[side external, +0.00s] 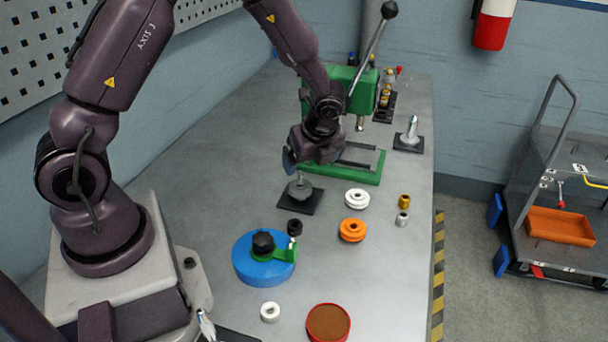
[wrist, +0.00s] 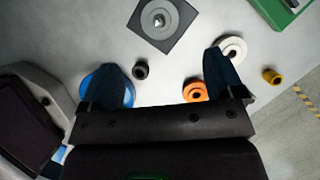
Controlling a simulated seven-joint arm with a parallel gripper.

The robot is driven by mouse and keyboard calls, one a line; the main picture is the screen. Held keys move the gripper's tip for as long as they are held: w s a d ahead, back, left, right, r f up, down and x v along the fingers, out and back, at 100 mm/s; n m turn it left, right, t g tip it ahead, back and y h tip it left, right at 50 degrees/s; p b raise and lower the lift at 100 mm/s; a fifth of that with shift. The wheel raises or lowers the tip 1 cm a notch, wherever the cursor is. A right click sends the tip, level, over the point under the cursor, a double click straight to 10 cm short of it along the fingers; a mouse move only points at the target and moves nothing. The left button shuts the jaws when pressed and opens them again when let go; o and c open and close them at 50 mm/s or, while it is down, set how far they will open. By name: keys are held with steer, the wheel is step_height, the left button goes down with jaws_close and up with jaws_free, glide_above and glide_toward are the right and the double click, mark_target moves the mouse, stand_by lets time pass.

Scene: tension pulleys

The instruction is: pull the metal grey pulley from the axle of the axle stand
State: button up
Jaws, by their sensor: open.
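The metal grey pulley (side external: 299,190) sits on the axle of the axle stand, whose dark square base (side external: 312,205) lies flat on the table. In the wrist view the pulley (wrist: 158,18) shows near the top edge, around the axle, on its dark base (wrist: 181,38). My gripper (side external: 296,165) is just above and behind the pulley in the side view. In the wrist view my gripper (wrist: 166,80) is wide open with nothing between its dark blue fingers. The pulley lies ahead of the fingers there, apart from them.
A white pulley (side external: 357,199), an orange pulley (side external: 352,230) and a small black part (side external: 295,227) lie nearby. A blue disc (side external: 258,270) stands in front. A green press (side external: 345,90) stands behind, and another dark-based stand (side external: 409,141) is at right.

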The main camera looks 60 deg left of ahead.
mark_target(301, 182)
steer(key=x, duration=1)
steer(key=shift+a+f, duration=0.2)
steer(key=shift+f, duration=0.1)
steer(key=shift+c, duration=0.2)
steer(key=shift+r, duration=0.1)
steer(key=c, duration=1)
